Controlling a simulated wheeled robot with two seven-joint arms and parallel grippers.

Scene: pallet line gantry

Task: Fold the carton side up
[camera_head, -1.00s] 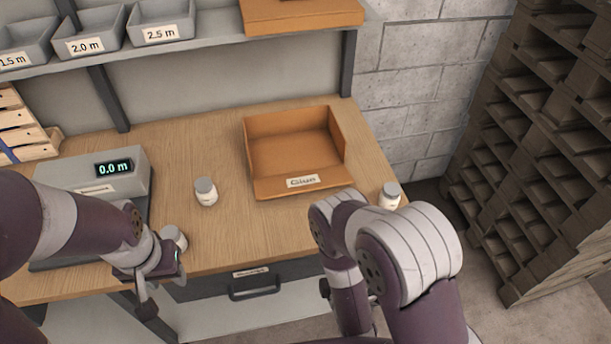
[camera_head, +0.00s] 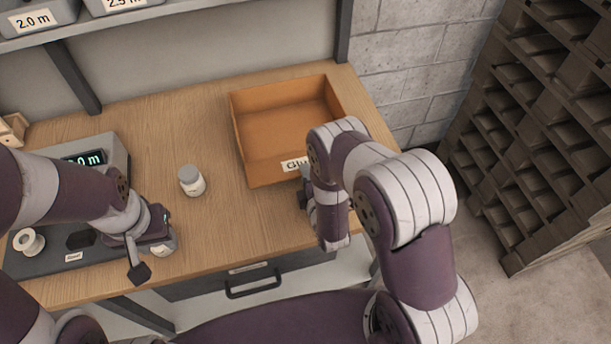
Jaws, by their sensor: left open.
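The orange-brown open carton (camera_head: 240,125) sits on the workbench toward the right, with its back and right walls standing. My left gripper (camera_head: 150,255) is open at the bench's front left, well apart from the carton.
Bare bench (camera_head: 185,120) lies behind the first jar.

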